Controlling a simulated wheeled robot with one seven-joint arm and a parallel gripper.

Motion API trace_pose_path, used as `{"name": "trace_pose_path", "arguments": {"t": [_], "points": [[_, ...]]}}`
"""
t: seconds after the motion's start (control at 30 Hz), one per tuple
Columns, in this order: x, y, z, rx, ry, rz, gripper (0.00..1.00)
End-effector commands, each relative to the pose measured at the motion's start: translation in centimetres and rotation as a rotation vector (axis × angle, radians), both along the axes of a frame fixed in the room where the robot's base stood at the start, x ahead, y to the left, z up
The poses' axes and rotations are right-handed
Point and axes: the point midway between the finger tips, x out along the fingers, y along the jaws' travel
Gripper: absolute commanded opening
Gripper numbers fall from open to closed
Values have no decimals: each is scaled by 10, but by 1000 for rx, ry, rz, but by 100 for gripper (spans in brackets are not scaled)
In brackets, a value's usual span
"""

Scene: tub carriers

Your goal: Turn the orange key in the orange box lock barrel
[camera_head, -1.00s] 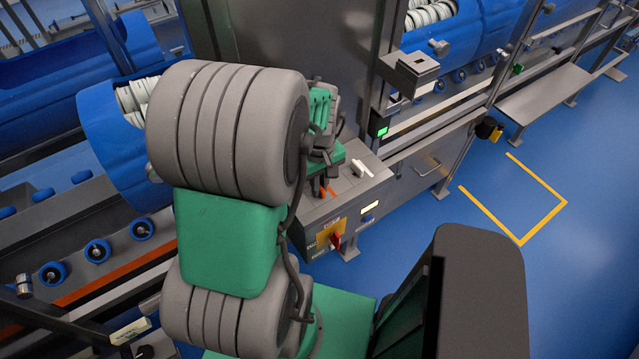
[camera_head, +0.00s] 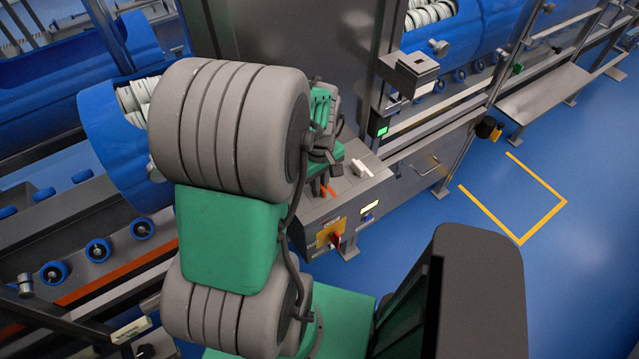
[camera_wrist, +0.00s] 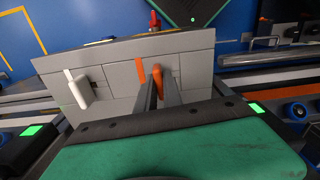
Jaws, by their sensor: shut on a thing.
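The orange key (camera_wrist: 157,80) stands in the top of a grey control box (camera_wrist: 113,70), between my fingertips in the wrist view. My gripper (camera_wrist: 158,92) is shut on it, with one dark finger on each side. An orange strip (camera_wrist: 141,72) lies on the box top just left of the key. The lock barrel under the key is hidden by the key and fingers. In the head view, bits of orange show on the control box (camera_head: 312,212) below my gripper; my arm covers much of this spot.
A white handle or key (camera_wrist: 76,88) stands on the same box top, left of the orange key. A red switch on a yellow plate (camera_head: 325,233) is on the box front. A grey steel cabinet (camera_head: 300,45) rises behind.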

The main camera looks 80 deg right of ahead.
Motion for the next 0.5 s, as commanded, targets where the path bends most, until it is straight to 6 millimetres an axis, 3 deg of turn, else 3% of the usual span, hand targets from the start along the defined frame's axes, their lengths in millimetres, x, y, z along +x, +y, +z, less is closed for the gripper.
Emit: {"name": "trace_pose_path", "arguments": {"t": [0.3, 0.5], "points": [[0, 0, 0, 0, 0, 0, 35], [0, 0, 0, 0, 0, 0, 36]]}}
